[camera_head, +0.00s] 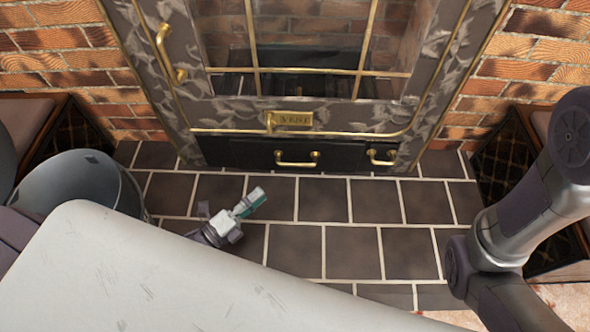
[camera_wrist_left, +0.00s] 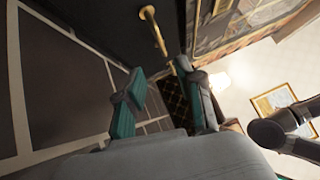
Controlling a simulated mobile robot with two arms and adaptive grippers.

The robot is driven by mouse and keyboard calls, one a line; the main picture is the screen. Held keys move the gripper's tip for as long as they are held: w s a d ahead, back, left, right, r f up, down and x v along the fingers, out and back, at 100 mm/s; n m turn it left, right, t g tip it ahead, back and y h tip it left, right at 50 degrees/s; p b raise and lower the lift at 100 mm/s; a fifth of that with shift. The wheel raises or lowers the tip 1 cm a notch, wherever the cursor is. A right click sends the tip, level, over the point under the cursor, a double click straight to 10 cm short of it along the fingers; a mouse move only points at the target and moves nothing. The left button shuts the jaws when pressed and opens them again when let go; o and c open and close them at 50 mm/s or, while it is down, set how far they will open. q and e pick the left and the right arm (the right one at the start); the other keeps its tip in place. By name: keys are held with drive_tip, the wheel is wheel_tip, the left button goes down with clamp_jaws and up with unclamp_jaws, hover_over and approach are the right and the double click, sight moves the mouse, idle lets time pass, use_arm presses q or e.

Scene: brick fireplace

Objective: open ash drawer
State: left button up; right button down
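The black ash drawer front (camera_head: 245,153) is low on the fireplace, below the vent plate, and looks closed. A brass handle (camera_head: 297,163) sits near the middle of this low black band, and a second brass handle (camera_head: 382,161) sits at its right end. I cannot tell where the drawer's edges run. My left gripper (camera_head: 254,201) is over the tiles, in front and left of the middle handle, apart from it. In the left wrist view its teal fingers (camera_wrist_left: 160,108) are spread with nothing between them. A brass handle (camera_wrist_left: 152,28) shows ahead of them. My right gripper is out of view.
The glazed fireplace door (camera_head: 300,100) has a long brass handle (camera_head: 162,48) at left. A vent plate (camera_head: 291,120) with a small lever is under the glass. A grey bucket (camera_head: 75,185) stands at left. The tiled hearth (camera_head: 350,250) is clear. My right arm is at right.

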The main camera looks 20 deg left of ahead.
sight(295, 165)
use_arm(q)
drive_tip(key=shift+w+d, duration=0.15)
drive_tip(key=shift+w, duration=0.15)
drive_tip(key=b+x, duration=0.6)
drive_tip(key=x, duration=0.7)
drive_tip(key=shift+r, duration=0.1)
clamp_jaws()
